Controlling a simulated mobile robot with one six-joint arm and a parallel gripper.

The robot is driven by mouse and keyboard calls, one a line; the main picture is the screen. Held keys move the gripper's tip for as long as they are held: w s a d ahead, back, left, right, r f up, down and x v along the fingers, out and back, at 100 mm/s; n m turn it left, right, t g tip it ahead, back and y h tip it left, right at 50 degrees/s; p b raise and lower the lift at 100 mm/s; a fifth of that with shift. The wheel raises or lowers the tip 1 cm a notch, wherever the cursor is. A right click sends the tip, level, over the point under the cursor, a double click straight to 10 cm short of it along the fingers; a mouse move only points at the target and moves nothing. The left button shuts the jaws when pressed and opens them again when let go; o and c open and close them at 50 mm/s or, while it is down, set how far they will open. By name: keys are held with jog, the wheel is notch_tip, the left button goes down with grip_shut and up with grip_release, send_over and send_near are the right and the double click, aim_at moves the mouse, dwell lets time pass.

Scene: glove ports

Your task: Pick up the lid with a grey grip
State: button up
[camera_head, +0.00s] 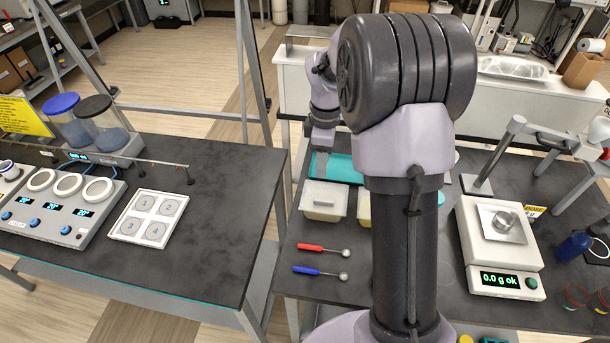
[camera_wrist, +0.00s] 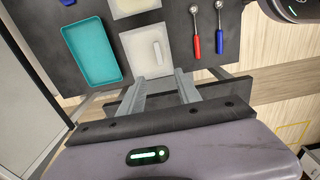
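A square translucent lid with a pale grey bar grip sits on a container. It is near the middle of the table in the head view (camera_head: 322,198) and above my fingertips in the wrist view (camera_wrist: 143,58). My gripper (camera_wrist: 161,82) is open and empty. Its two fingers point towards the lid's near edge in the wrist view, and the bar grip shows beyond them. In the head view my gripper (camera_head: 321,162) is above the teal tray, behind the lid. A second, yellowish container (camera_head: 364,208) is beside the first, partly hidden by my arm and cut off in the wrist view (camera_wrist: 133,8).
The teal tray (camera_wrist: 90,52) lies beside the containers. A red-handled spoon (camera_head: 322,249) and a blue-handled spoon (camera_head: 319,271) lie in front. A scale (camera_head: 495,245) stands to the right. A gap separates this table from the left bench (camera_head: 205,240).

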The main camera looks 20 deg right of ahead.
jog(key=b, duration=0.2)
send_over(324, 200)
jog(key=f, duration=1)
jog(key=shift+w+a, duration=0.1)
jog(key=shift+a, duration=0.2)
jog(key=f, duration=0.1)
jog(key=f+b, duration=0.1)
jog(key=f, duration=0.1)
jog(key=f+b, duration=0.1)
jog(key=f, duration=0.1)
jog(key=shift+d, duration=0.3)
grip_shut()
